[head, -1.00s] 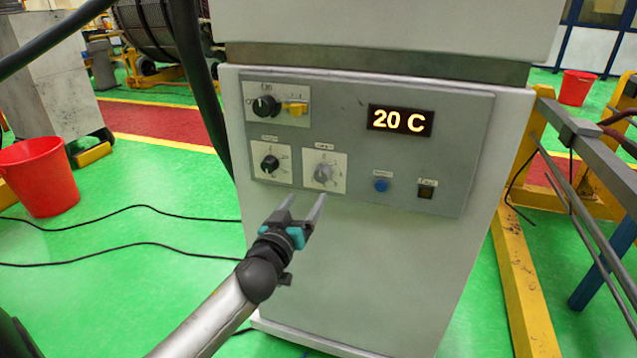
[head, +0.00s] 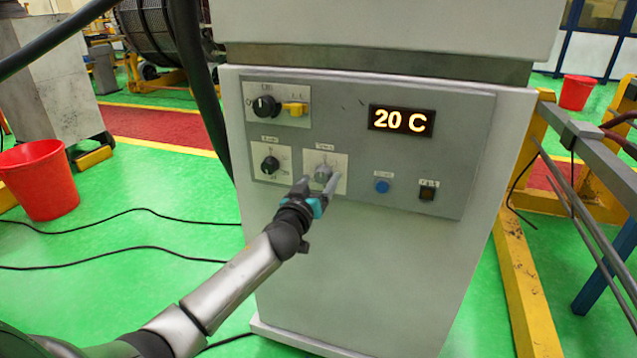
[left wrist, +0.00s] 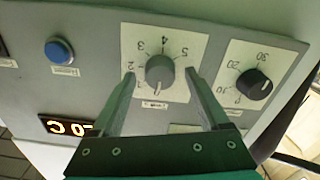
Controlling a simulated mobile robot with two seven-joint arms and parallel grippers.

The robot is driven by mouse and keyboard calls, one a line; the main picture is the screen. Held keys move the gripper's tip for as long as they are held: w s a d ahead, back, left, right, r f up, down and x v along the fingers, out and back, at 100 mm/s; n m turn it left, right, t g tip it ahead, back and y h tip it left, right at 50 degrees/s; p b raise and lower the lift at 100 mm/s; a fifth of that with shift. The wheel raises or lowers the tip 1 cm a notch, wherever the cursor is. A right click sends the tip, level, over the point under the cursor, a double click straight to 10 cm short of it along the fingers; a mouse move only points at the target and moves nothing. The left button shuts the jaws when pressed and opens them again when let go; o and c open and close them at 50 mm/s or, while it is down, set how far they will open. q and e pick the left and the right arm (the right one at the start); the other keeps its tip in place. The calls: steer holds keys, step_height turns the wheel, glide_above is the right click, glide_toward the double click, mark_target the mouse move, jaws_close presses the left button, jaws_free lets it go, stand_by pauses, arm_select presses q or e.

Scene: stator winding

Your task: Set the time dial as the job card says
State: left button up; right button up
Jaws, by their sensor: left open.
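A grey dial (head: 323,173) on a white scale plate sits in the lower row of the control panel. In the left wrist view this grey dial (left wrist: 160,70) has numbers up to at least 5 around it; its label is too small to read. My left gripper (head: 318,181) is open, with its fingertips on either side of the grey dial; contact is not clear. A black dial (head: 270,164) is beside it, and in the left wrist view this black dial (left wrist: 254,84) has marks 10, 20 and 30. No job card shows. My right gripper is not in view.
The panel (head: 450,160) also carries a black switch knob (head: 264,106), a yellow switch (head: 295,108), a lit display (head: 401,120) reading 20 C, a blue button (head: 382,186) and a small dark switch (head: 427,191). A thick black cable hangs left of the cabinet.

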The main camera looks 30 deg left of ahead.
arm_select(q)
steer(key=shift+c, duration=0.4)
jaws_close()
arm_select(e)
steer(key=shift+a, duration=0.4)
